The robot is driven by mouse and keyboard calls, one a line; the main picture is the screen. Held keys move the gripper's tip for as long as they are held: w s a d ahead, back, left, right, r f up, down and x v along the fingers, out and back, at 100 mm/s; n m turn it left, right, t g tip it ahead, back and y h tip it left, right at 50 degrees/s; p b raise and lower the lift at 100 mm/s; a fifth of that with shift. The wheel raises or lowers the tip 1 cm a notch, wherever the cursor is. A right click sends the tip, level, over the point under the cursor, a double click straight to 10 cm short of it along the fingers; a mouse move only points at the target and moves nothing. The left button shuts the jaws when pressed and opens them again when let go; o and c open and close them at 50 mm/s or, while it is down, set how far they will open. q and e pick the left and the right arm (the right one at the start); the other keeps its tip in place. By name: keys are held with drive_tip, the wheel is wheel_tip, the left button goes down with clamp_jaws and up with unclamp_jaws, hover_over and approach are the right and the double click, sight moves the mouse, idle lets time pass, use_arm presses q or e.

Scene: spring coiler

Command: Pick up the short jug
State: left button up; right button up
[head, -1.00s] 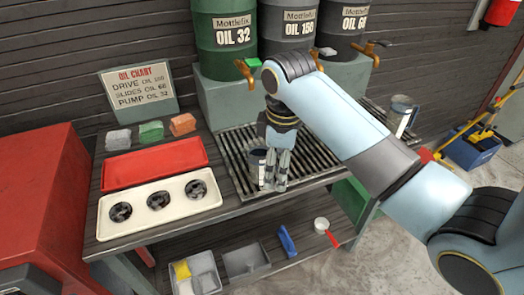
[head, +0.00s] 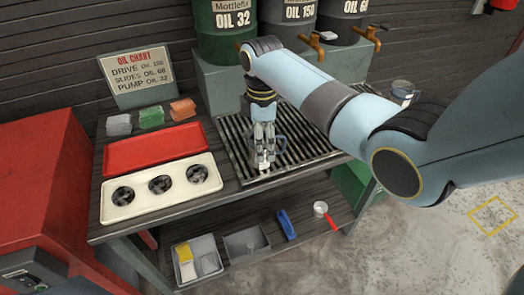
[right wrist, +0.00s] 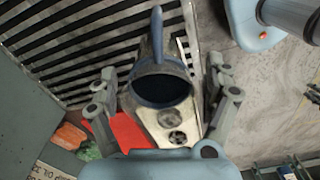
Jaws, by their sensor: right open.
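The short grey jug with a blue rim and handle stands on the slatted drip grate (head: 232,150). In the head view its blue handle (head: 281,143) shows just right of my right gripper (head: 264,161), which hides most of its body. In the right wrist view the jug (right wrist: 163,66) has its dark open mouth facing the camera and its handle pointing up the picture. The right gripper's open fingers (right wrist: 165,92) stand on either side of it. I cannot tell whether they touch it. My left gripper is not in view.
A second jug (head: 402,87) stands at the grate's right end, partly behind my arm. Oil drums (head: 225,20) with taps stand behind. A red tray (head: 155,149) and a cream tray (head: 142,203) with round dark parts lie left. Bins (head: 198,259) are on the lower shelf.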

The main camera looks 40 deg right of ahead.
drive_tip(key=shift+f, duration=0.95)
drive_tip(key=c, duration=1.3)
drive_tip(key=shift+r, duration=0.2)
drive_tip(key=shift+c, duration=0.2)
